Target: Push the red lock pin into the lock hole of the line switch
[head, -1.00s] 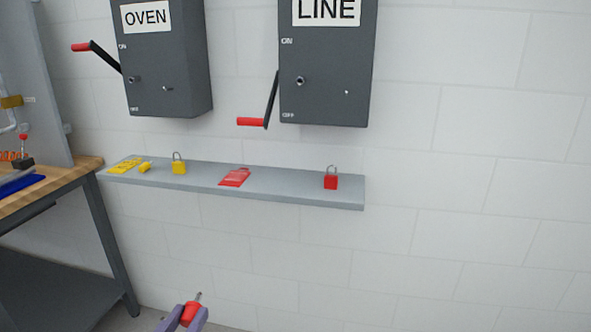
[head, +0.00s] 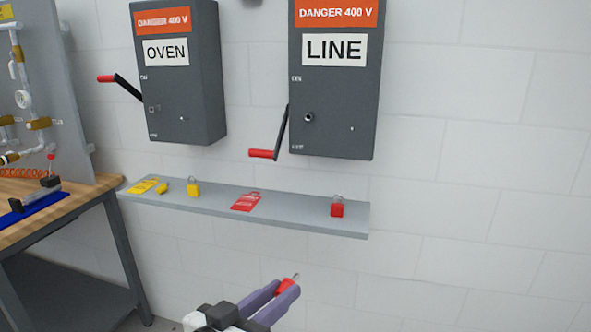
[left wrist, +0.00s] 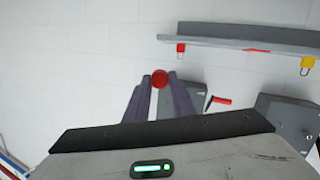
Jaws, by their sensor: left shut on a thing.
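My left gripper (head: 284,290) is shut on the red lock pin (head: 286,285), whose metal tip points up and to the right in the head view. In the left wrist view the pin's red end (left wrist: 160,79) sits between the fingertips. The gripper is below the shelf and apart from the line switch. The line switch (head: 335,110) is a dark grey box on the wall with a red-ended lever (head: 263,153) turned down towards OFF. A round lock hole (head: 308,117) shows on its front. My right gripper is not seen.
A grey shelf (head: 290,220) below the switches holds a red padlock (head: 337,207), a red tag (head: 246,201), a yellow padlock (head: 193,188) and yellow items. The oven switch (head: 180,90) is to the left. A wooden workbench (head: 75,205) stands at far left. Wall space at right is clear.

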